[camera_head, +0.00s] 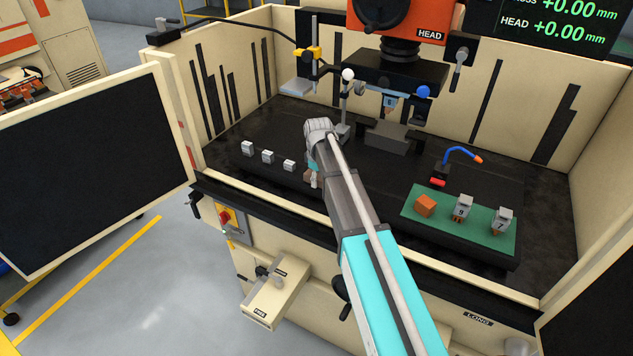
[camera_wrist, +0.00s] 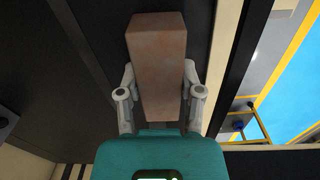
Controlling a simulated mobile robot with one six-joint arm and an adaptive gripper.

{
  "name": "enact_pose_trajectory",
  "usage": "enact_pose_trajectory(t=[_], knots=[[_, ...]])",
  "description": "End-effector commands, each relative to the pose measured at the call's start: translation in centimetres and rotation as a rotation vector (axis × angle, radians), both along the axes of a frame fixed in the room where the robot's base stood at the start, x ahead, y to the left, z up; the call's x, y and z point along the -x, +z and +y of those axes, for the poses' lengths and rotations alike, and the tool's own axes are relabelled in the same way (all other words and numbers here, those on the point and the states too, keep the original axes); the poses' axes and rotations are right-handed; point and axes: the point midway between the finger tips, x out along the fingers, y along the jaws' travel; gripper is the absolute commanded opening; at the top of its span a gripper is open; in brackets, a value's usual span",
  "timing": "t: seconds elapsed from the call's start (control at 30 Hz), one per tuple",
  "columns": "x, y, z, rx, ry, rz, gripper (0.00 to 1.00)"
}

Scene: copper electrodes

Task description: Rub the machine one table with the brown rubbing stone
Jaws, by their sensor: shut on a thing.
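The brown rubbing stone (camera_wrist: 157,45) is a long reddish-brown block. In the wrist view my gripper (camera_wrist: 158,82) is shut on it, with a grey finger on each side. In the head view my gripper (camera_head: 313,172) is over the front left-centre part of the dark machine table (camera_head: 390,180), and my arm hides most of it and the stone. The surface behind the stone in the wrist view is dark. I cannot tell whether the stone touches the table.
Several small grey blocks (camera_head: 267,156) stand in a row left of my gripper. A green mat (camera_head: 480,235) at right holds an orange block (camera_head: 425,205) and two numbered electrodes (camera_head: 462,208). The machine head (camera_head: 400,70) hangs behind, above a dark block (camera_head: 392,137).

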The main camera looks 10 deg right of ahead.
Motion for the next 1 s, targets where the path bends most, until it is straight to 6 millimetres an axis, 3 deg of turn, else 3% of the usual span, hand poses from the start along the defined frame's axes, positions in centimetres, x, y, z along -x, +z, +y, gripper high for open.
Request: enact_pose_trajectory(t=[0.27,0.77,1.0], knots=[[-1.5,0.1,-1.1,0.002,-0.002,-0.001,0.03],[-1.6,0.1,-1.3,0.002,-0.001,0.001,0.03],[-2.6,0.0,-1.9,0.002,-0.001,0.001,0.03]])
